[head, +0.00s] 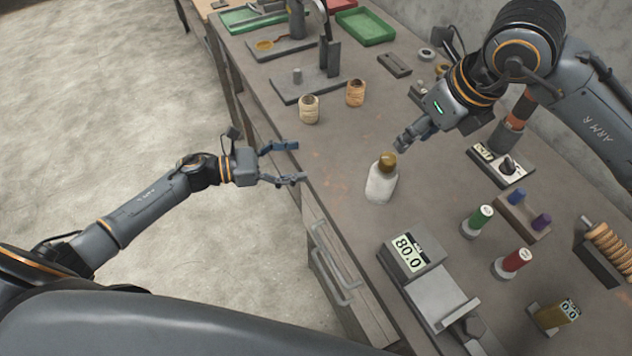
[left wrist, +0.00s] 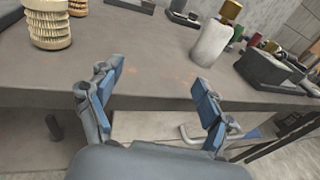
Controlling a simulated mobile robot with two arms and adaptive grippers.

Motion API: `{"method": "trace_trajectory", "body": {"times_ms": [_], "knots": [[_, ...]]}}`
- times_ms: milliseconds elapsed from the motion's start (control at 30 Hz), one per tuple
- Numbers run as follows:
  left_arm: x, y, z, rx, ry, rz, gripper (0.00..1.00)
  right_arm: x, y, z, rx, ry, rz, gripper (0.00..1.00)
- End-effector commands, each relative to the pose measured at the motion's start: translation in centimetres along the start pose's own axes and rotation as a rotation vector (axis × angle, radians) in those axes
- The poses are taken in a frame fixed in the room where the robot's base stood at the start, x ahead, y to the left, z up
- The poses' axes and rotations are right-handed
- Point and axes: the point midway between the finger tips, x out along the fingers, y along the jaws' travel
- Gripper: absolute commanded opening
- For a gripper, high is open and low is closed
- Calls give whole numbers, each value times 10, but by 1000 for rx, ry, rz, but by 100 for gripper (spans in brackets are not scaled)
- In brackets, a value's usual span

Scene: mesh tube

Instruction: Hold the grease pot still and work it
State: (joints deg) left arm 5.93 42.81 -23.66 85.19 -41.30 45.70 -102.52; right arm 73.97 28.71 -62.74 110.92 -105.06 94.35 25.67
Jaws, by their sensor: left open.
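The grease pot (head: 381,184), a white bottle-shaped body with a brown-gold cap, stands upright on the bench near its front edge. It also shows in the left wrist view (left wrist: 210,44), beyond the right finger. My left gripper (head: 296,163) is open and empty, off the bench's front edge, to the left of the pot and apart from it. Its two blue-padded fingers show spread in the left wrist view (left wrist: 158,78). My right gripper (head: 405,140) is just above and right of the cap; I cannot tell whether it touches the cap or how its fingers stand.
Two ribbed tan pots (head: 309,109) (head: 355,93) stand left of the grease pot. Green (head: 478,219) and red (head: 513,262) cylinders stand to the right. Bench drawers with handles (head: 333,271) are below my left gripper.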

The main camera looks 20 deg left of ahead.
Motion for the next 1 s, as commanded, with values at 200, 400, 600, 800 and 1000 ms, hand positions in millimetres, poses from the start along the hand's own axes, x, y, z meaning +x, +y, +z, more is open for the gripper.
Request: {"method": "trace_trajectory", "body": {"times_ms": [200, 400, 600, 800, 1000], "knots": [[23, -68, 18, 26, -70, -91, 80, 0, 0, 0, 0, 0, 0, 38], [33, -90, 24, 31, -94, -117, 80, 0, 0, 0, 0, 0, 0, 38], [58, -92, 28, 31, -98, -117, 80, 0, 0, 0, 0, 0, 0, 38], [98, -97, 32, 31, -98, -116, 80, 0, 0, 0, 0, 0, 0, 38], [134, -101, 34, 29, -96, -115, 80, 0, 0, 0, 0, 0, 0, 38]]}}
